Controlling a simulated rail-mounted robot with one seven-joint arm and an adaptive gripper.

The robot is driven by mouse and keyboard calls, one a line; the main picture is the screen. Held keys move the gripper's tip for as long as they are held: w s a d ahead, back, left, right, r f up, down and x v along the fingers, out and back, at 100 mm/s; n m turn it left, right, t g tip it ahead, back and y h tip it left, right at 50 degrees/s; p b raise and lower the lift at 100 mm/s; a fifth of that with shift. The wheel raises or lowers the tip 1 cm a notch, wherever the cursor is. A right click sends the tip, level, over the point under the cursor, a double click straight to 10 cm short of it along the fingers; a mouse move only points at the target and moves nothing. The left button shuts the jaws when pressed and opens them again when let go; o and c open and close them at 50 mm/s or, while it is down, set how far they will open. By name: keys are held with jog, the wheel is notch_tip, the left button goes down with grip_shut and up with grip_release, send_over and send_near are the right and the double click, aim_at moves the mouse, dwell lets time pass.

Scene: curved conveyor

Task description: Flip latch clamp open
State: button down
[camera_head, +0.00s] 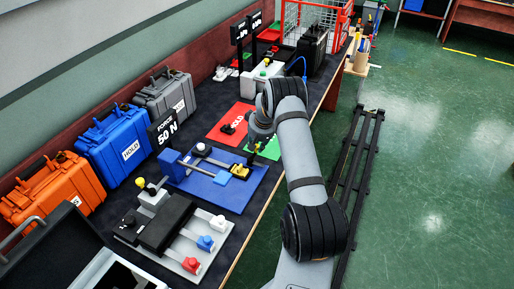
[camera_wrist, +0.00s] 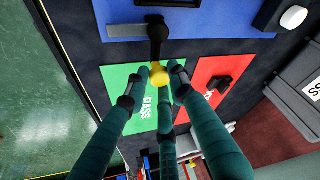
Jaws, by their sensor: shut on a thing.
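The latch clamp has a black lever (camera_wrist: 156,38) with a yellow end (camera_wrist: 158,76), seen at the top centre of the wrist view. My gripper (camera_wrist: 159,74) has its dark teal fingers closed around the yellow end. The clamp's yellow and black part (camera_head: 239,172) shows on that board. The exact finger contact is partly hidden by the fingers.
A green card (camera_wrist: 116,85) and a red card (camera_wrist: 203,85) lie beyond the blue board. Orange (camera_head: 50,190), blue (camera_head: 115,143) and grey (camera_head: 165,95) cases line the wall side. A grey board with a black block (camera_head: 166,222) stands nearer.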

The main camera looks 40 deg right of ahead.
jog(key=shift+w+r, duration=0.2)
jog(key=shift+w, duration=0.05)
jog(key=c, duration=1.8)
grip_release()
jog(key=shift+o, duration=1.1)
jog(key=shift+o, duration=0.5)
jog(key=shift+f, duration=0.1)
jog(key=shift+s, duration=0.1)
jog(key=v, duration=1.2)
jog(key=shift+a, duration=0.1)
